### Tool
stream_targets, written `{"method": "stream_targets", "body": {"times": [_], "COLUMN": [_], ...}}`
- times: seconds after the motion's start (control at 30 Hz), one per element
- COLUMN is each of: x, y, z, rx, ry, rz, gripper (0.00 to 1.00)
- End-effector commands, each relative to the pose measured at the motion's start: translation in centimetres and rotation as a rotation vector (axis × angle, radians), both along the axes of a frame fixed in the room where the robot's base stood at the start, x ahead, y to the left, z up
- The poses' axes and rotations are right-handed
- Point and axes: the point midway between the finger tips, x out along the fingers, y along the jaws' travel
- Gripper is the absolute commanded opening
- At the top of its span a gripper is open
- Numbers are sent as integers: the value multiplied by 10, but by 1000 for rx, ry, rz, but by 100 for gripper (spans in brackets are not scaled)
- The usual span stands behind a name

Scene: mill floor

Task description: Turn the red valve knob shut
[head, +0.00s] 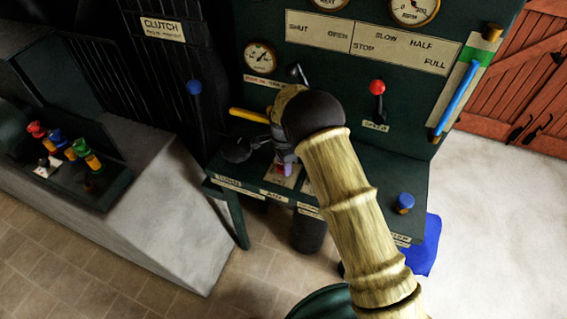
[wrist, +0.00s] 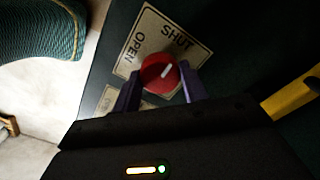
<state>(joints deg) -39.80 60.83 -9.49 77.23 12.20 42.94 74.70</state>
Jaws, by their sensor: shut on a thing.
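The red valve knob (wrist: 158,72) shows in the wrist view, with a short white mark pointing to the upper right. It sits on a pale plate (wrist: 147,37) lettered SHUT at the upper right and OPEN at the left. The mark points towards the SHUT side. My gripper (wrist: 160,89) has its two purple fingers on either side of the knob, shut on it. The knob's lower edge is close to the fingers. In the head view my arm and wrist largely hide the knob on the green console's ledge.
In the head view, a yellow lever (head: 249,115) lies left of my wrist, and a red-balled lever (head: 377,88) stands right of it. A blue knob (head: 404,203) is at the ledge's right end. Open floor (head: 490,200) lies to the right.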

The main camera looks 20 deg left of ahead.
Motion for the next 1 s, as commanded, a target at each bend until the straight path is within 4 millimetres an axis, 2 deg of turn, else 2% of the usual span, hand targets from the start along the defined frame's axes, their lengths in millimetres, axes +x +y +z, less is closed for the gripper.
{"method": "stream_targets", "body": {"times": [0.53,0.57,0.63,1.0], "x": [0,0,0,0], "y": [1,1,1,1], "z": [1,1,1,3], "rx": [3,3,3,1], "ry": [-2,-2,-2,-2], "rz": [-33,-33,-33,-32], "gripper": [20,49,63,65]}}
